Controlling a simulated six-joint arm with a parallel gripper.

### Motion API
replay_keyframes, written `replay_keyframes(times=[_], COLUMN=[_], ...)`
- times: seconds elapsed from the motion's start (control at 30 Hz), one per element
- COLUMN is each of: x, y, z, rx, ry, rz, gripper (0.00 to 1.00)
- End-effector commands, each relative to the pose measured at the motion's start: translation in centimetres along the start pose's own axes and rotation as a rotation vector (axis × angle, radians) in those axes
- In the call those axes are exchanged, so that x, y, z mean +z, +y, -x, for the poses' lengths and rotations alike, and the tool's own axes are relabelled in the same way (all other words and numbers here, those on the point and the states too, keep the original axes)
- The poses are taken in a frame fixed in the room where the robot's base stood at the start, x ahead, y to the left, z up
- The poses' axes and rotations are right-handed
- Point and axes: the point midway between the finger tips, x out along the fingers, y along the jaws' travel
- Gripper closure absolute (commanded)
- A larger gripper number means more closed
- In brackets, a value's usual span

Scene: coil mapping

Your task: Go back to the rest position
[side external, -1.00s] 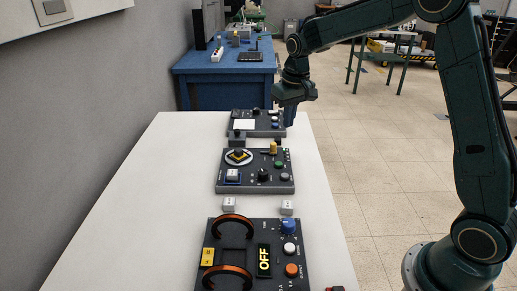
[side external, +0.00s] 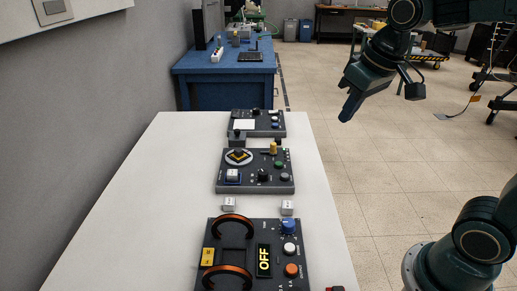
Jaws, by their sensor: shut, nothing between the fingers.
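My gripper (side external: 349,108) hangs in the air to the right of the white table, over the floor, with its shut fingers pointing down and to the left. Nothing shows between the fingers. It is clear of every panel. The nearest dark panel (side external: 239,256) carries two copper-coloured coils (side external: 232,222), a lit "OFF" display (side external: 264,261) and blue, white and orange buttons. A middle panel (side external: 278,186) has a round white dial and knobs. A far panel (side external: 267,131) has a white plate and small buttons.
The white table (side external: 170,191) has bare room left of the panels. Two small white blocks (side external: 229,204) sit between the near and middle panels. A blue bench (side external: 200,64) stands behind the table. The tiled floor (side external: 385,190) on the right is open.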

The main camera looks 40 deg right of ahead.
Motion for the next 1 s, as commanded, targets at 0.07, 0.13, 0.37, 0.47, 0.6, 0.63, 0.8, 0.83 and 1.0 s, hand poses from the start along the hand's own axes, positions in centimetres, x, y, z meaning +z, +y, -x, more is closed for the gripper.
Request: replay_keyframes(times=[0.07,0.13,0.37,0.47,0.6,0.63,0.8,0.83,1.0], x=[1.7,3.0,7.5,9.1,10.6,10.8,11.3,11.3,11.3], y=[-0.2,-0.4,-0.7,-0.8,-0.8,-0.8,-0.8,-0.8,-0.8], z=[0.8,1.2,2.1,2.1,2.0,2.0,1.9,1.9,1.9], rx=[-0.004,-0.006,-0.016,-0.02,-0.023,-0.023,-0.025,-0.025,-0.024], ry=[0.023,0.039,0.093,0.112,0.129,0.132,0.136,0.136,0.136], rz=[0.011,0.019,0.046,0.055,0.064,0.065,0.069,0.069,0.068], gripper=[1.0,1.0,1.0,1.0,1.0,1.0,1.0,1.0,1.0])
